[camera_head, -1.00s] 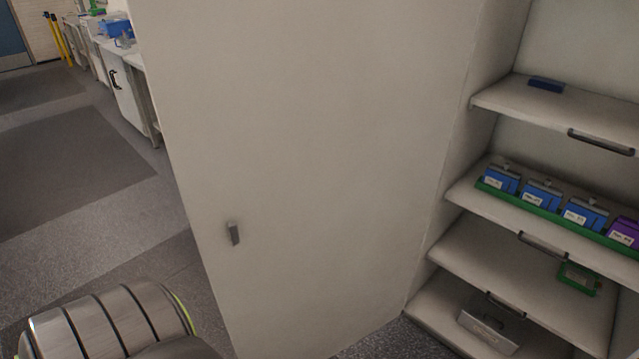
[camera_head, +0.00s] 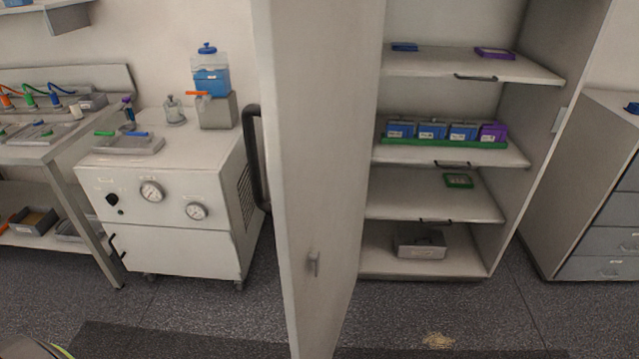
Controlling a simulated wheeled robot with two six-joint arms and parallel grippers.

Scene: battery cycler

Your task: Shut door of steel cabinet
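The steel cabinet (camera_head: 540,130) stands open at centre right, its shelves in full view. Its door (camera_head: 318,120) is swung out toward me and seen nearly edge-on, with a small grey handle (camera_head: 314,263) low on its face. The shelves hold a green tray (camera_head: 440,142) with blue and purple boxes, a small green item (camera_head: 458,181), and a grey metal box (camera_head: 420,243) at the bottom. Neither of my grippers is in view; only a sliver of my own body shows at the bottom left corner.
A white wheeled machine with gauges (camera_head: 170,215) stands left of the door, a dark pipe (camera_head: 256,160) between them. A workbench (camera_head: 50,150) is at far left. A grey drawer unit (camera_head: 600,200) stands right of the cabinet.

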